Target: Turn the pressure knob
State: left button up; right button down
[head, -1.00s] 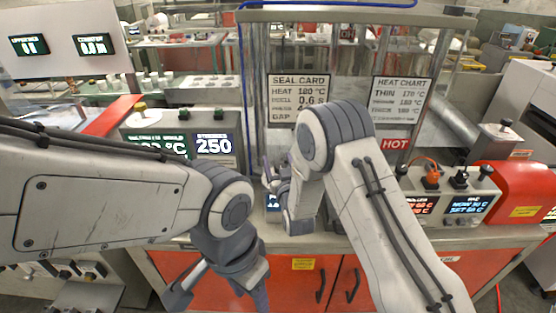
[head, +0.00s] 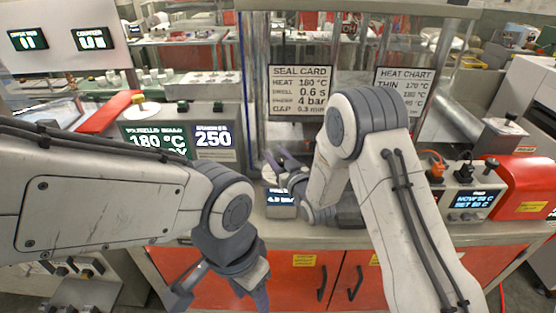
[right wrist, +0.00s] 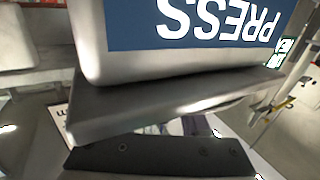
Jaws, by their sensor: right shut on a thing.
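The pressure unit with a small lit display (head: 281,197) sits on the bench at the press front, below the seal card. Its blue face with the word PRESS (right wrist: 220,22) fills the top of the right wrist view, upside down. My right gripper (head: 280,160) is just behind and above this display, its fingers pointing up and left. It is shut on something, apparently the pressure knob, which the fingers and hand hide. My left gripper (head: 222,297) hangs open and empty in front of the red cabinet, well away from the unit.
The seal card (head: 298,92) reads 180 °C, 0.6 s and 4 bar. A control box showing 250 (head: 213,141) stands left; a box with a blue display (head: 470,203) stands right. Glass panels and a metal post (head: 250,90) rise close to my right gripper.

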aim_at(270, 172)
jog(key=n+g+y+b, duration=0.1)
jog(key=y, duration=0.1)
jog(key=n+g+y+b, duration=0.1)
jog(key=shift+s+a+f+n+y, duration=0.15)
jog(key=shift+a+f+n+y, duration=0.05)
jog(key=shift+n+y, duration=0.2)
jog(key=n+g+y, duration=0.1)
jog(key=n+g+y+b, duration=0.1)
jog(key=g+y, duration=0.1)
jog(key=shift+s+a+r+n+g, duration=0.1)
jog(key=shift+s+a+n+g, duration=0.2)
jog(key=shift+n, duration=0.1)
jog(key=n+g+y, duration=0.1)
jog(key=g, duration=0.1)
jog(key=s+n+g+y+b, duration=0.1)
jog(key=n+g, duration=0.1)
jog(key=g, duration=0.1)
jog(key=n+g+y, duration=0.1)
jog(key=n+g, duration=0.1)
jog(key=shift+s+a+g, duration=0.15)
jog(key=shift+a+g, duration=0.2)
jog(key=shift+g, duration=0.05)
jog(key=n+g, duration=0.1)
jog(key=g, duration=0.1)
jog(key=s+n+g+b, duration=0.1)
jog(key=n+g, duration=0.1)
jog(key=shift+s+r+n+g+b, duration=0.15)
jog(key=shift+n+g+b, duration=0.25)
jog(key=shift+n+g, duration=0.65)
jog(key=shift+g, duration=0.35)
